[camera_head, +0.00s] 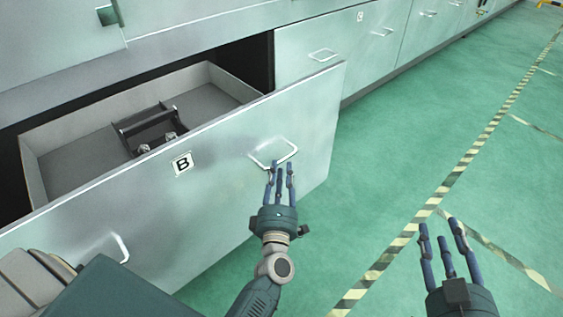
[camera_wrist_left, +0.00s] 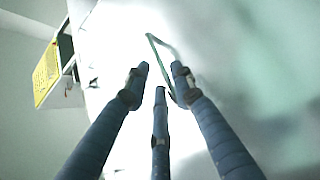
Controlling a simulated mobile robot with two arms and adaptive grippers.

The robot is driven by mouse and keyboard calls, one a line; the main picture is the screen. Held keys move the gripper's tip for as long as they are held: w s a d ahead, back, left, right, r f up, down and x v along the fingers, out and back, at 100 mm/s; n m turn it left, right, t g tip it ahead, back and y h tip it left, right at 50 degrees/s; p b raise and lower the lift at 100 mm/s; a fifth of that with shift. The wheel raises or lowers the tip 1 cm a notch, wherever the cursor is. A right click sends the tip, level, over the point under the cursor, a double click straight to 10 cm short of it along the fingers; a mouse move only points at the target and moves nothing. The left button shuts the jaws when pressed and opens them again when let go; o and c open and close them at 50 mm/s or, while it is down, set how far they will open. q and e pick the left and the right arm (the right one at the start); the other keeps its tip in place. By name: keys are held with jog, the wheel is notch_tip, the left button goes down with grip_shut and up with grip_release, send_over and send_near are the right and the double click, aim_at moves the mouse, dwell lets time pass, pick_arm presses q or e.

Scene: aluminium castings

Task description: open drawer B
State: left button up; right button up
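Drawer B (camera_head: 225,180) is a pale grey-green metal drawer pulled well out of its cabinet, with a black B label (camera_head: 182,163) on its front. Its right wire handle (camera_head: 290,146) is at the front's upper right, and a second handle (camera_head: 122,247) is at lower left. My left gripper (camera_head: 279,168) is at the right handle, its fingertips overlapping the lower bar. In the left wrist view its fingers (camera_wrist_left: 160,75) stand apart, with the handle (camera_wrist_left: 155,42) at the tips; contact is unclear. My right gripper (camera_head: 439,228) is open and empty over the floor.
Inside the drawer lies a dark bracket-like part (camera_head: 150,128) with bright fittings. A row of closed drawers (camera_head: 345,50) runs back to the right. The green floor (camera_head: 400,140) with striped tape (camera_head: 465,155) is clear.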

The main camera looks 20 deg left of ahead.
pick_arm(q)
jog(key=shift+v, duration=1.5)
